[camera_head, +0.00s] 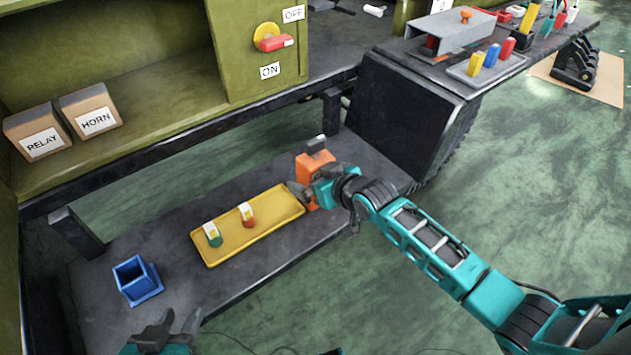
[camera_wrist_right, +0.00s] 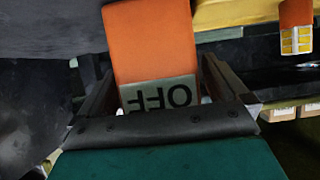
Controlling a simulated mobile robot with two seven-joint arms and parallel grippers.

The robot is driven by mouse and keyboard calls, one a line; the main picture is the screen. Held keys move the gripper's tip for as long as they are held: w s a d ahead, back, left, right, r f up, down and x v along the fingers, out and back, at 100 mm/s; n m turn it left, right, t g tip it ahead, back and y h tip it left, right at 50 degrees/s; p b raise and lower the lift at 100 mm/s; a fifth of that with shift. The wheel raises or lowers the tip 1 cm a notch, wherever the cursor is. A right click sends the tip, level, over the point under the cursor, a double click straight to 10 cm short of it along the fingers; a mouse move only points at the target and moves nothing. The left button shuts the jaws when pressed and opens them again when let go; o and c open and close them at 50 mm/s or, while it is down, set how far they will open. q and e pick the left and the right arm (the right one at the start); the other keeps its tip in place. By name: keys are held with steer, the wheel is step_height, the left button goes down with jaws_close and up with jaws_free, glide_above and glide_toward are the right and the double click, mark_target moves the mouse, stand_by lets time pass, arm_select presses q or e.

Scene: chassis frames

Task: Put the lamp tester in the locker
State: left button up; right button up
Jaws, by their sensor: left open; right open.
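An orange block-shaped device (camera_head: 313,166) with a dark top stands on the lower dark shelf; it appears to be the lamp tester. In the right wrist view the orange device (camera_wrist_right: 150,40) has a grey label reading OFF, upside down. My right gripper (camera_head: 312,190) is at the device, its open fingers on either side of it; contact cannot be told. My left gripper (camera_head: 172,326) is open and empty at the bottom edge, in front of the shelf. An olive-green cabinet (camera_head: 228,50) stands at upper left; whether it is the locker is unclear.
A yellow tray (camera_head: 207,258) with two small coloured pieces lies left of the device. A blue square holder (camera_head: 155,290) stands farther left. RELAY (camera_head: 38,135) and HORN (camera_head: 90,112) boxes sit in the cabinet. A red-handled switch (camera_head: 275,43) is on its front. A black box (camera_head: 400,118) stands right.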

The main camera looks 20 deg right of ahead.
steer(key=shift+c, duration=0.3)
steer(key=c, duration=1)
steer(key=shift+r, duration=0.2)
steer(key=c, duration=0.3)
